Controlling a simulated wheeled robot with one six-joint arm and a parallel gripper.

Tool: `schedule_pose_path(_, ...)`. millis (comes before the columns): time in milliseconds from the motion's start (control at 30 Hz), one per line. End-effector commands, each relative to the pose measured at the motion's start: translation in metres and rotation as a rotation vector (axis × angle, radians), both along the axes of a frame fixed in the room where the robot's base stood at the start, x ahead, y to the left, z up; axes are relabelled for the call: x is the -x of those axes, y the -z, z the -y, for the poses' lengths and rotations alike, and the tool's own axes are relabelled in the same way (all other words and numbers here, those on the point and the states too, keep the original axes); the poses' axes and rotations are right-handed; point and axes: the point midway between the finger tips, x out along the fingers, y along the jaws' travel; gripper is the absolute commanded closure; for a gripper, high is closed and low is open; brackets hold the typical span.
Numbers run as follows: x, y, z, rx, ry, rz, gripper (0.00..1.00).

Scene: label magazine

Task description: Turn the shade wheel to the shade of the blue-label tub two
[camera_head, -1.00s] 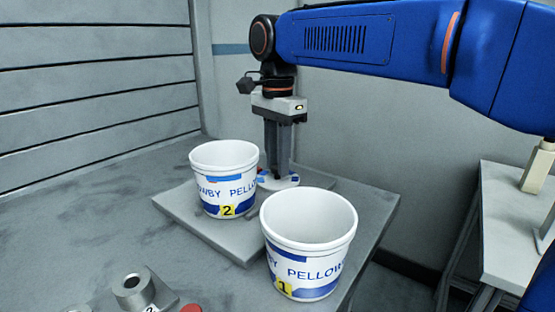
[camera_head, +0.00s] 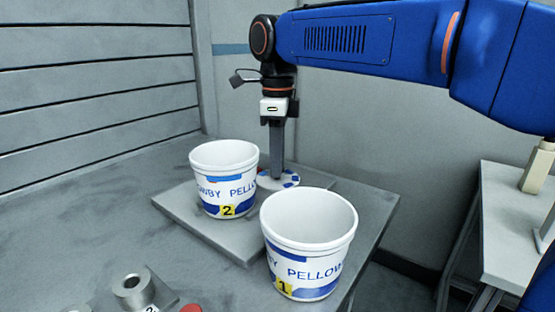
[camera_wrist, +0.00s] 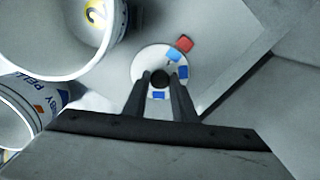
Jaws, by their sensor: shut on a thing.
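The shade wheel (camera_head: 264,183) is a small white disc with several blue patches, lying flat behind tub two. In the wrist view the wheel (camera_wrist: 148,62) shows blue patches of differing shade around a dark central knob (camera_wrist: 159,80). My gripper (camera_head: 277,174) points straight down over the wheel; its fingers are shut on the knob. Tub two (camera_head: 224,190), white with blue print, a blue patch and a yellow "2", stands upright left of the wheel, hiding part of its edge. Tub one (camera_head: 308,268), marked "1", stands nearer, at the front right.
A red marker (camera_wrist: 185,43) lies at the wheel's edge. The grey plate (camera_head: 235,240) bears tub two and the wheel. A grey fixture with a round hole (camera_head: 133,284) and a red button (camera_head: 191,308) are at the front left. The table's left side is clear.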

Motion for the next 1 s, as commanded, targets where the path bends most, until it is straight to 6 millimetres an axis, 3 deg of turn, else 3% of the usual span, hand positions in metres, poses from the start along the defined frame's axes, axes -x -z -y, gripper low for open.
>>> schedule_pose_path(700, -0.0006, -0.0011, 0.0, -0.001, 0.079, 0.003, 0.98)
schedule_pose_path(733, -0.0007, -0.0011, 0.0, -0.001, 0.079, 0.003, 0.73)
schedule_pose_path(800, -0.0005, -0.001, 0.0001, -0.001, 0.079, 0.003, 0.57)
schedule_pose_path(1000, -0.0003, -0.0005, 0.0, -0.001, 0.078, 0.001, 0.57)
